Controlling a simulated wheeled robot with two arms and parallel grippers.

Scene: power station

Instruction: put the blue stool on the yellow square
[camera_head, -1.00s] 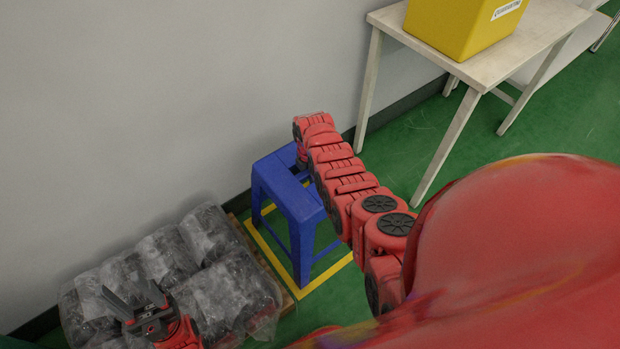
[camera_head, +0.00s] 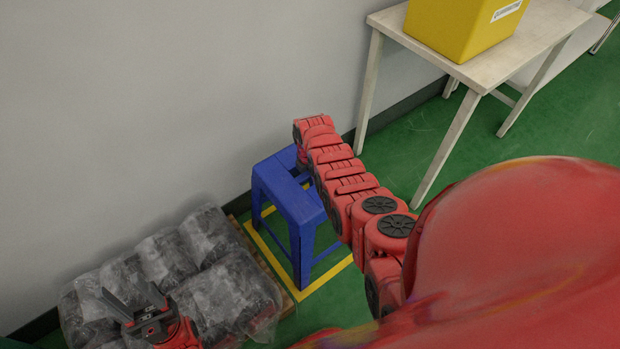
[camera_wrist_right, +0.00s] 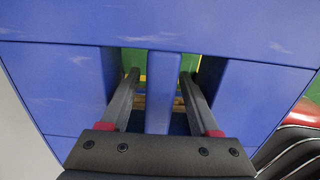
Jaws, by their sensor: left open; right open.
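The blue stool (camera_head: 285,205) stands upright by the wall, its visible legs within the yellow square (camera_head: 323,278), a taped outline on the green floor. The stool hides part of that outline. In the right wrist view the stool's blue seat (camera_wrist_right: 65,85) fills most of the picture. My right gripper (camera_wrist_right: 159,75) is open, with its fingers at two openings on either side of a blue bar, not clamped on it. My right arm hides this gripper in the head view. My left gripper (camera_head: 128,302) is open and empty above the wrapped bundles.
Several plastic-wrapped grey bundles (camera_head: 225,290) lie on a pallet beside the stool's left side. A pale table (camera_head: 490,66) with a yellow box (camera_head: 455,28) stands at the upper right. Green floor is clear between stool and table.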

